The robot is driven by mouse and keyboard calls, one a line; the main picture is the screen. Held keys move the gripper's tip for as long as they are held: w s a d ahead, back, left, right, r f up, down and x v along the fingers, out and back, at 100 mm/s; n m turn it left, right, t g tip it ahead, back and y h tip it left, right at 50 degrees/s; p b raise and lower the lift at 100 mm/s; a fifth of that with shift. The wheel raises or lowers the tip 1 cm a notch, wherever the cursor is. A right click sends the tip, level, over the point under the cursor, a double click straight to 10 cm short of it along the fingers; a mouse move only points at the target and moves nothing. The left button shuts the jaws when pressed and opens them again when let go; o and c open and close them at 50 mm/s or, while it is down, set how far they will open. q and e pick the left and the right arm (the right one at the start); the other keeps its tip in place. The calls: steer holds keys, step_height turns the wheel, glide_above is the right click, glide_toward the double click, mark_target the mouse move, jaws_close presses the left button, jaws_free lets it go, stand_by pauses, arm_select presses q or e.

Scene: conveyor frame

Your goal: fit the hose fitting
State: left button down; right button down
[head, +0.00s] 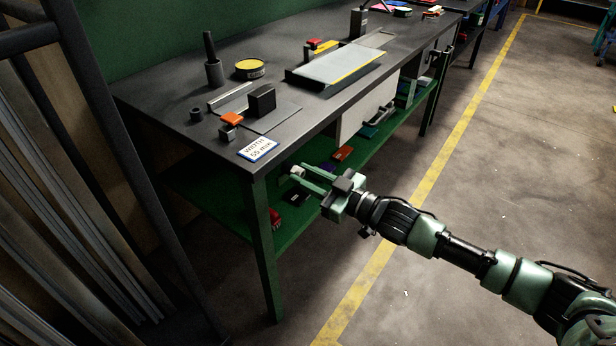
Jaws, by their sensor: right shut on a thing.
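My right gripper (304,175) reaches in from the right and is just off the front edge of the workbench (190,108), near its front corner. Its green fingers are shut on a small pale piece (297,171) at their tips. The piece is too small to tell whether it is the hose fitting. No hose or place for the fitting can be made out clearly. My left gripper is not in view.
On the bench are a width label (258,149), a black block (262,101), a yellow tin (250,69) and a grey tray (340,67). A green lower shelf (365,152) holds several items. A metal rack (75,200) stands at left. The right floor is open.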

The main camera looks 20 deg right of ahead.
steer(key=c, duration=1.1)
jaws_free()
steer(key=shift+s+d, duration=0.15)
steer(key=shift+s, duration=0.05)
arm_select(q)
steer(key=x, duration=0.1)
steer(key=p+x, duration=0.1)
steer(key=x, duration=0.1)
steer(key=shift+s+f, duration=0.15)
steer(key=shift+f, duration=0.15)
arm_select(e)
steer(key=v, duration=0.7)
steer(key=shift+s+d, duration=0.1)
